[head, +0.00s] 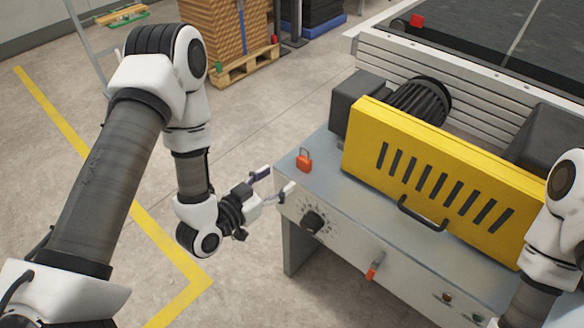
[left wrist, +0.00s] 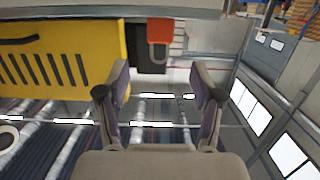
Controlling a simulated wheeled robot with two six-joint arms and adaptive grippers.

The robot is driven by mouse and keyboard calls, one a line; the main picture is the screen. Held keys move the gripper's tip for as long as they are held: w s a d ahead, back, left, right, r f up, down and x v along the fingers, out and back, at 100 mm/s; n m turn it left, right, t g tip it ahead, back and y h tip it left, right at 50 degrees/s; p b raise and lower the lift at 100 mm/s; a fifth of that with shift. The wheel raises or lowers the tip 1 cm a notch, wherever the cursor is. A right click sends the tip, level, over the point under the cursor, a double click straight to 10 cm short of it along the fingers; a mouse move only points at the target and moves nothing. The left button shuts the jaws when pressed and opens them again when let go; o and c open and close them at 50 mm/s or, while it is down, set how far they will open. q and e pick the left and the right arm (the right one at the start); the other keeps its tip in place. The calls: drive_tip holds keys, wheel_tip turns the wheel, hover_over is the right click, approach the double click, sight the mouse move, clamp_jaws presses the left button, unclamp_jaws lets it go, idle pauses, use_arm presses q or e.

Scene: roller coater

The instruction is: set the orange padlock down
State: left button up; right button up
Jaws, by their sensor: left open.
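The orange padlock (head: 304,162) stands upright on the grey top ledge of the machine (head: 322,185), near its left end, with its shackle up. My left gripper (head: 275,182) is open and empty, just left of the ledge's corner and apart from the padlock. In the left wrist view the padlock (left wrist: 160,32) shows upside down beyond the spread fingers of the left gripper (left wrist: 165,85), with nothing between them. My right arm shows at the right edge of the head view, but its gripper is out of view.
A yellow slotted guard (head: 430,175) with a black handle rises right of the padlock. A black knob (head: 312,222) and a red-orange handle (head: 372,270) stick out of the front panel. A loaded wooden pallet (head: 245,65) stands behind.

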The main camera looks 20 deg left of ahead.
use_arm(q)
drive_tip(key=s+a+f+n+g+y, duration=0.25)
drive_tip(key=s+f+g, duration=0.75)
drive_tip(key=s+f, duration=0.55)
drive_tip(key=s+a+f+n+g+y, duration=0.1)
drive_tip(key=s+f+n+g+y, duration=0.1)
drive_tip(key=s+f+g, duration=0.3)
drive_tip(key=s+y, duration=0.1)
drive_tip(key=s, duration=0.3)
drive_tip(key=shift+a, duration=0.15)
drive_tip(key=shift+w+f, duration=0.1)
drive_tip(key=shift+f, duration=0.05)
